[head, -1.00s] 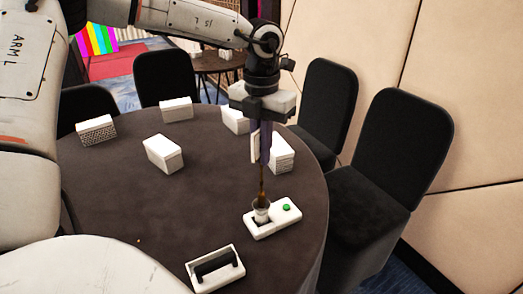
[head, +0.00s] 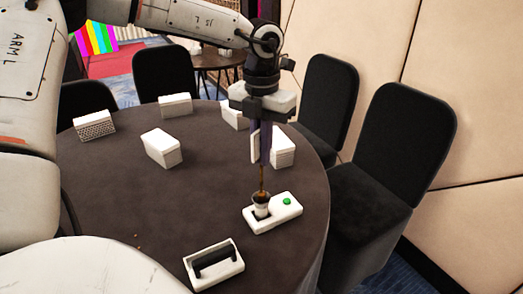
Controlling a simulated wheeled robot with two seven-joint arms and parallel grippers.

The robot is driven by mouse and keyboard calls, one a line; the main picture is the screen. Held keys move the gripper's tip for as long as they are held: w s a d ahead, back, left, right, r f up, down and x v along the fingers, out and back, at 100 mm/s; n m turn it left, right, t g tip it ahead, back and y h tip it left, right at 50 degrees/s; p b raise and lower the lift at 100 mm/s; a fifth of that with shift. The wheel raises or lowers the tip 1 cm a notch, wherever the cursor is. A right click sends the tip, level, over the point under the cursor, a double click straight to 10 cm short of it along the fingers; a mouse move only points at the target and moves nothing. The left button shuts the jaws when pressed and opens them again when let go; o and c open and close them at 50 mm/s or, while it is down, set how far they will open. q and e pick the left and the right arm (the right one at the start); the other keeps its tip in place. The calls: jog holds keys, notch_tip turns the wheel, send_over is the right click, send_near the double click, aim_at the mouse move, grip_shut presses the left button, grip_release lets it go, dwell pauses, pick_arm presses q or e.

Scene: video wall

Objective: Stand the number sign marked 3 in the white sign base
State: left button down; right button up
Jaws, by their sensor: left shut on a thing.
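My left gripper (head: 260,158) points down over the right side of the round table, shut on a narrow upright thing. This looks like the number sign (head: 262,182), seen edge-on, with a thin brown stem at the bottom; no figure 3 is readable. Below it is a white block (head: 287,212) with a green dot and a cup-like socket, which looks like the white sign base. The stem's lower end overlaps the socket's mouth. I cannot tell whether it is inside or just above. My right gripper is not in view.
The dark round table (head: 120,205) also holds a white box with a black bar (head: 213,265) near the front, and several white boxes (head: 162,148) farther back. Black chairs (head: 405,135) stand around the table. The table's middle is clear.

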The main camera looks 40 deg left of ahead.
pick_arm(q)
jog(key=shift+f, duration=0.15)
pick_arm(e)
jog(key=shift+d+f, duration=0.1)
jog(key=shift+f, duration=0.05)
